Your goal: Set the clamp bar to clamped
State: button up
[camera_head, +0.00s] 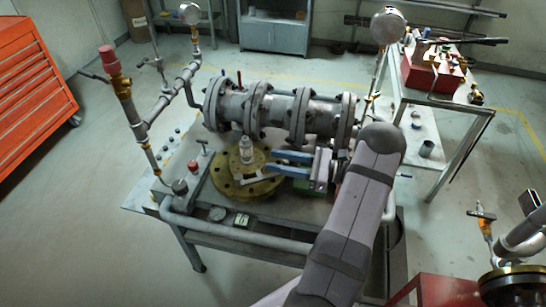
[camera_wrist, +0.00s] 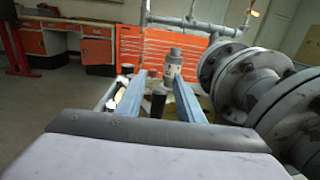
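My gripper (camera_head: 272,161) shows its two blue fingers apart above the right side of a round yellow-brown flange on the bench. In the wrist view my gripper (camera_wrist: 156,72) has both fingers spread, with nothing held between them. I cannot tell for sure which part is the clamp bar. A small grey T-shaped handle (camera_head: 204,147) stands left of the flange, apart from my fingers, and may be it. A grey capped fitting (camera_head: 246,149) stands upright on the flange (camera_head: 228,184); it also shows ahead between the fingers in the wrist view (camera_wrist: 173,64).
A large flanged grey pipe (camera_head: 286,112) runs behind my gripper and close on the right in the wrist view. Thin piping with a red-capped valve (camera_head: 110,61) rises at the left.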

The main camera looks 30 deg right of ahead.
jog(key=shift+x, duration=1)
grip_shut()
jog(key=shift+f, duration=0.1)
